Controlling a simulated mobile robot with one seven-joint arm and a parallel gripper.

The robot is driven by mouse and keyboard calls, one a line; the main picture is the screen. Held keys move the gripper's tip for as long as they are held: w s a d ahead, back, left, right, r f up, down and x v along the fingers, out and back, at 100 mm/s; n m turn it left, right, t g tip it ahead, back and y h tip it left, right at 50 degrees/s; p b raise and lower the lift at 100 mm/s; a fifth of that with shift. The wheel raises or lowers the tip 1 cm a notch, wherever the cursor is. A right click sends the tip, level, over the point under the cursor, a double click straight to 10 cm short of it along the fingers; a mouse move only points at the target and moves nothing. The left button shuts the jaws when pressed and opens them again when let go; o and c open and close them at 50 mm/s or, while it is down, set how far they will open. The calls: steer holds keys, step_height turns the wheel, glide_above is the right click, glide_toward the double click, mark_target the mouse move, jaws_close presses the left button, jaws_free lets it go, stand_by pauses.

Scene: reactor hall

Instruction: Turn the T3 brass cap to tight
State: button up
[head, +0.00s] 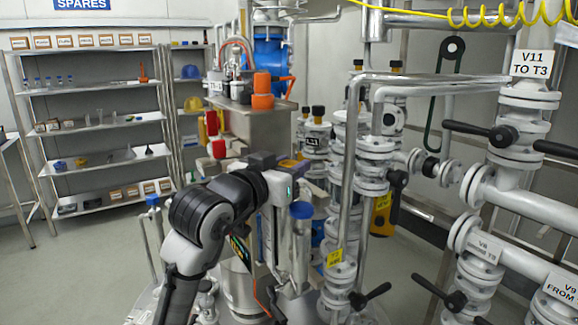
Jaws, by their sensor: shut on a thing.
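My gripper (280,187) is in the middle of the head view, at the end of my black and grey arm. Its white hand with a green light shows, in front of the crowded pipework. The fingertips are hidden from this side. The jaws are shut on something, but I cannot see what. I cannot make out the T3 brass cap, nor how far it is turned. A purple and yellow part (291,166) shows right by the hand. A grey cylinder with a blue top (301,211) stands just right of it.
Flanged pipes and valves with black handles fill the right, under a "V11 TO T3" sign (530,63). A steel cabinet (252,120) bearing orange-capped bottles stands behind my arm. Spares shelves (92,118) line the back left. Open floor (80,265) lies at left.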

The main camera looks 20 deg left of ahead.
steer(key=shift+m+g+h, duration=0.6)
steer(key=shift+m+h, duration=0.6)
steer(key=shift+h, duration=0.6)
steer(key=o, duration=0.9)
steer(key=shift+o, duration=0.2)
steer(key=b+v, duration=0.4)
steer(key=v, duration=1)
steer(key=shift+a, duration=0.15)
steer(key=shift+w, duration=0.2)
